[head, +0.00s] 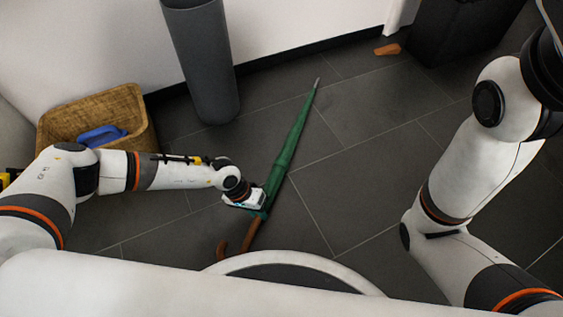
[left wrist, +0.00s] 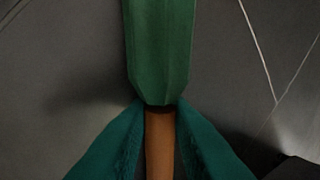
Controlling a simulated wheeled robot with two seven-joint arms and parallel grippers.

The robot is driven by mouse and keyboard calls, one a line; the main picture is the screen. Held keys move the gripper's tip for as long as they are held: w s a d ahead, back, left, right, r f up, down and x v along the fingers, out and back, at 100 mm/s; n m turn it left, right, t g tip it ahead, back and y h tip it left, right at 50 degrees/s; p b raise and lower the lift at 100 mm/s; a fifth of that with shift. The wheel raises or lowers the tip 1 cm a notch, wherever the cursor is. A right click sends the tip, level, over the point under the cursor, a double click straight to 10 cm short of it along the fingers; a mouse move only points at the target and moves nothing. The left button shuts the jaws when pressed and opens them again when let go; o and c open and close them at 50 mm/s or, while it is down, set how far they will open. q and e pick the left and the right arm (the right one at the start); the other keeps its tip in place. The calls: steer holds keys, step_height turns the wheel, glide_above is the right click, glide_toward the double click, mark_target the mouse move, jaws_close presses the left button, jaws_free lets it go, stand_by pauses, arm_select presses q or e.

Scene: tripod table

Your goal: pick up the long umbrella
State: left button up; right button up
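The long umbrella (head: 292,143) has a furled green canopy and a brown hooked handle. It stretches from near my base up and to the right, its tip pointing toward the back wall. My left gripper (head: 262,208) is at the handle end of the canopy. In the left wrist view, the teal fingers (left wrist: 160,125) close in on both sides of the brown shaft, just below the green canopy (left wrist: 160,50). They appear shut on it. I cannot tell whether the umbrella touches the floor. My right gripper is out of view; only the right arm shows.
A wicker basket (head: 75,118) with a blue object (head: 101,136) stands at the left. A tall grey cylinder (head: 203,65) stands near the wall. A small orange-brown piece (head: 387,49) lies by a black box (head: 450,35). The tiled floor right of the umbrella is clear.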

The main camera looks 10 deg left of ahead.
arm_select(q)
jaws_close()
